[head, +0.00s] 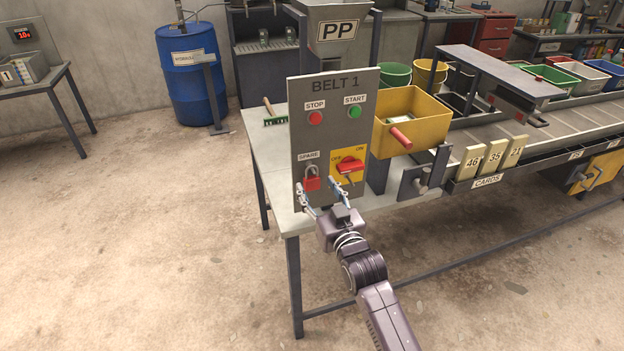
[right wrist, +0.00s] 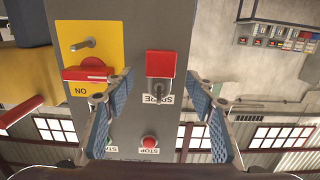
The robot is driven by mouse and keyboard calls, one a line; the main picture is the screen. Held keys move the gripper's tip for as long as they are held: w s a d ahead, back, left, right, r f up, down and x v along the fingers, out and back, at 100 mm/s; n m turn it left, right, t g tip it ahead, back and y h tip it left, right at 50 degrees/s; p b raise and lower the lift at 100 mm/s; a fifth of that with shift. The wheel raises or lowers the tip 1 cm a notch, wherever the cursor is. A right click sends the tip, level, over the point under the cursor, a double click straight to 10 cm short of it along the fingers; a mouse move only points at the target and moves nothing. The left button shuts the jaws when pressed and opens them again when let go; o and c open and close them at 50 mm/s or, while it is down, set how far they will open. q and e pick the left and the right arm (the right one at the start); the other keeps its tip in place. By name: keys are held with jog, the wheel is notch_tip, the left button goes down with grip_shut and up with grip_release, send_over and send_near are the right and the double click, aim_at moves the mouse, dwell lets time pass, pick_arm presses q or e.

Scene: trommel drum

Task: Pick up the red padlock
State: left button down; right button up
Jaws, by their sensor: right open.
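The red padlock (head: 312,184) hangs by its grey shackle under the SPARE label on the grey BELT 1 panel (head: 331,133). In the right wrist view, which is upside down, the padlock (right wrist: 160,65) shows between the lines of my two fingers. My right gripper (head: 318,190) is open and empty just in front of the panel, close to the padlock. One fingertip appears left of the padlock and the other right of it. I cannot tell whether either touches it. My left gripper is not in view.
A red rotary switch (head: 350,165) on a yellow plate sits right beside the padlock. Red STOP (head: 315,118) and green START (head: 355,112) buttons are above. The panel stands at the workbench's (head: 262,150) front end, with a yellow bin (head: 425,110) behind. Floor at left is clear.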

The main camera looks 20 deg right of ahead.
aim_at(313, 182)
jog(key=shift+w, duration=1.1)
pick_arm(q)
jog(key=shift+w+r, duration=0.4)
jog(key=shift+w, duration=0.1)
pick_arm(e)
jog(key=shift+w+f, duration=0.15)
jog(key=shift+w, duration=0.25)
jog(key=c, duration=1.3)
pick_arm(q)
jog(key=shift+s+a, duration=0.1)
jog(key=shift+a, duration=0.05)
pick_arm(e)
jog(key=shift+c, duration=0.2)
